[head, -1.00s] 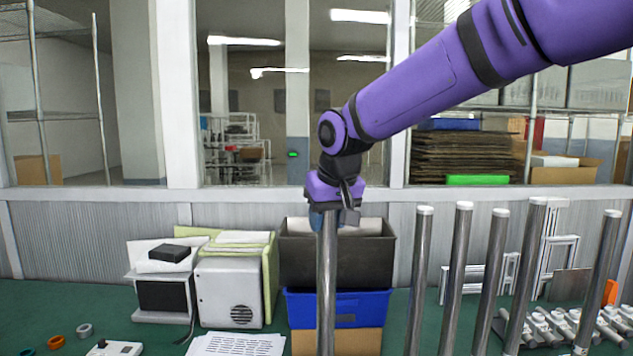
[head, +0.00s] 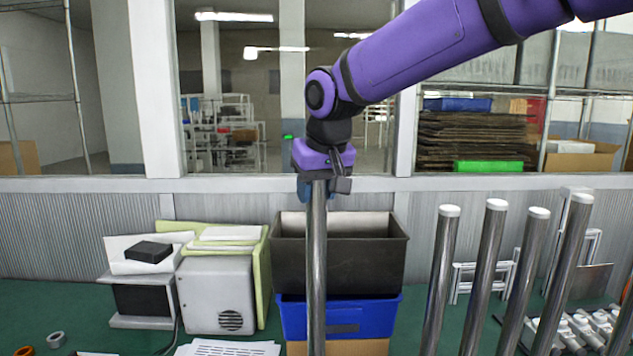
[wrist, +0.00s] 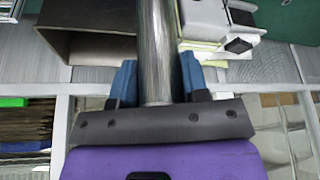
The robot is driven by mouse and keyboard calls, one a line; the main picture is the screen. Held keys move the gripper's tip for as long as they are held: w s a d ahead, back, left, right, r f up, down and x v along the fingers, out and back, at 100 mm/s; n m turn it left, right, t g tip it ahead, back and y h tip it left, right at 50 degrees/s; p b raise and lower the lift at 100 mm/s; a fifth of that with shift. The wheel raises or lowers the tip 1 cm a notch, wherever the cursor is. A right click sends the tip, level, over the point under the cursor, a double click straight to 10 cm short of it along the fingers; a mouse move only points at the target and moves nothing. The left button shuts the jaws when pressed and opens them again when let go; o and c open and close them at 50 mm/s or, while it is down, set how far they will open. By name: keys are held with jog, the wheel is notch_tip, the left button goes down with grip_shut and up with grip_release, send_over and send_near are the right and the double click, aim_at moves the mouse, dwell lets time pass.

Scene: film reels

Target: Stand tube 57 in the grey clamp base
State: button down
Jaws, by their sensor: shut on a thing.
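My gripper (head: 318,190) is shut on the upper end of a long shiny metal tube (head: 317,265), which hangs nearly upright below it. The tube's lower end is cut off by the bottom of the head view. In the wrist view the tube (wrist: 160,50) runs out between the blue fingertips (wrist: 160,85). No number is readable on it, so I cannot confirm that it is tube 57. The grey clamp base cannot be made out in these frames.
Several white-capped metal tubes (head: 487,260) stand to the right, leaning slightly. Behind the held tube are a dark bin (head: 341,262) and a blue bin (head: 350,318). A white box (head: 215,290) stands left. White clamp-like parts (head: 585,325) lie at the lower right.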

aim_at(317, 217)
jog(key=shift+f, duration=2.75)
jog(key=c, duration=0.9)
grip_release()
jog(key=shift+s, duration=0.1)
jog(key=v, duration=1.1)
